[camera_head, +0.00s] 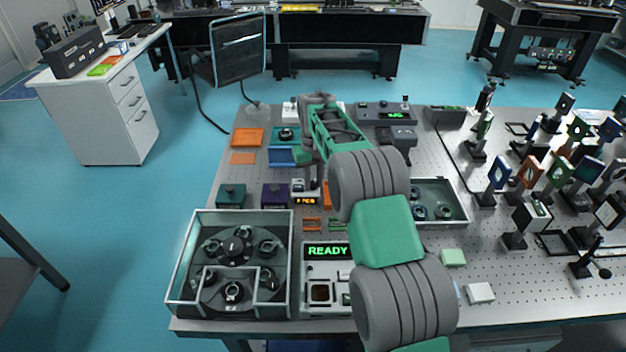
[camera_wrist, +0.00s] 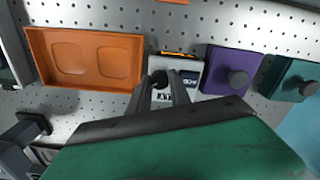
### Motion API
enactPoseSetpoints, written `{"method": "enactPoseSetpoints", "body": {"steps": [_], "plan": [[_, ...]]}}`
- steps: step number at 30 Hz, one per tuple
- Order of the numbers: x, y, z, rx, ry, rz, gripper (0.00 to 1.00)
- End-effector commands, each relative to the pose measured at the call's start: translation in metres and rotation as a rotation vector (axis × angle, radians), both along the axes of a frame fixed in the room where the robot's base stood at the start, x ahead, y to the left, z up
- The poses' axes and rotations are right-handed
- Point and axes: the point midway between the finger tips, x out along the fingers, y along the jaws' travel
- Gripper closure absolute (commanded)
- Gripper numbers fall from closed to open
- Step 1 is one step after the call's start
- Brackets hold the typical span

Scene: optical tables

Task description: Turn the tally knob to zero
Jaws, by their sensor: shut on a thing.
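The tally unit (camera_head: 305,192) is a small pale box on the perforated table, with a lit orange display (camera_head: 306,201) whose digits are too small to read surely. It also shows in the wrist view (camera_wrist: 189,76), with the display edge-on at its far side. The dark tally knob (camera_wrist: 160,78) sits between my gripper's fingertips (camera_wrist: 162,84). My gripper is shut on the knob, reaching it from above. In the head view my gripper (camera_head: 314,182) is small and partly hidden by my arm. The knob's pointer or marking cannot be made out.
A purple box with a round knob (camera_wrist: 232,70) stands close beside the unit, and a teal one (camera_wrist: 294,80) stands beyond it. An orange tray (camera_wrist: 38,60) lies on the other side. A glass-walled carousel (camera_head: 180,285) and a READY panel (camera_head: 327,251) stand nearer.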

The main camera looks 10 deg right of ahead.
Motion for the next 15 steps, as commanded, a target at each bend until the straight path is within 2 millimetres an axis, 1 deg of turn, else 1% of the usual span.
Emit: {"method": "enactPoseSetpoints", "body": {"steps": [9, 15], "plan": [[0.0005, -0.0001, 0.0009, 0.0, -0.002, -0.283, 1.0], [0.0005, -0.0002, 0.0009, 0.0, -0.002, -0.418, 1.0]]}}
